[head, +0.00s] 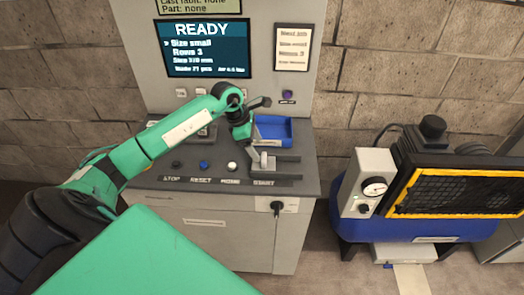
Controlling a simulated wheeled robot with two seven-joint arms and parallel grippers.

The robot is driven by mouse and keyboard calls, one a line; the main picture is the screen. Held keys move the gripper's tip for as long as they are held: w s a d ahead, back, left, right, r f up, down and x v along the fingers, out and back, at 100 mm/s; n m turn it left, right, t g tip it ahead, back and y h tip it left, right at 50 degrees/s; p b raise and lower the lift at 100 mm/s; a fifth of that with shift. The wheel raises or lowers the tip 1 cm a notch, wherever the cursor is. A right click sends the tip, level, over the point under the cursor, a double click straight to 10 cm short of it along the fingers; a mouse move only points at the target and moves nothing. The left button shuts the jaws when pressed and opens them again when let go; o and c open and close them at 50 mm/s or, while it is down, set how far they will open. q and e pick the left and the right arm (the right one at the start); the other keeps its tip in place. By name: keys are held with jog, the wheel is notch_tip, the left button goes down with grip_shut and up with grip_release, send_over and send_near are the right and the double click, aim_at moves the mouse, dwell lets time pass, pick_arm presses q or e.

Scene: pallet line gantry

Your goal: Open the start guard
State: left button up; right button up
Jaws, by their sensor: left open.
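The console's START station (264,183) is at the right end of the button row, marked by its label. A small pale upright part (264,160) stands just behind the label; I take it for the start guard, but whether it is raised or down is hard to tell. My left arm reaches in from the left and bends down above the console. My left gripper (284,166) appears low at the START station, its dark grey fingers apart on either side of the pale part. Contact cannot be made out. My right gripper is not in view.
STOP (175,165), RESET (203,164) and HOME (231,166) buttons line the console front. A blue tray (273,130) lies behind the gripper. The screen (207,48) reads READY. A blue machine with a gauge (375,187) stands right, past a floor gap.

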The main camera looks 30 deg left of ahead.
aim_at(265, 157)
pick_arm(q)
jog(key=p+x, duration=0.1)
jog(key=x, duration=0.4)
jog(key=shift+d+f+p, duration=0.1)
jog(key=shift+f+p, duration=0.25)
jog(key=shift+c, duration=0.4)
jog(key=shift+w, duration=0.1)
jog(key=c, duration=1.3)
jog(key=shift+w+d+b, duration=0.25)
jog(key=shift+d+b, duration=0.15)
jog(key=shift+b, duration=0.05)
jog(key=w+d+b, duration=0.1)
jog(key=d, duration=0.1)
jog(key=w+d+b, duration=0.2)
jog(key=d, duration=0.1)
jog(key=shift+w+d+b, duration=0.2)
jog(key=shift+d+b, duration=0.1)
jog(key=shift+b, duration=0.05)
jog(key=shift+w+d, duration=0.15)
jog(key=shift+d, duration=0.1)
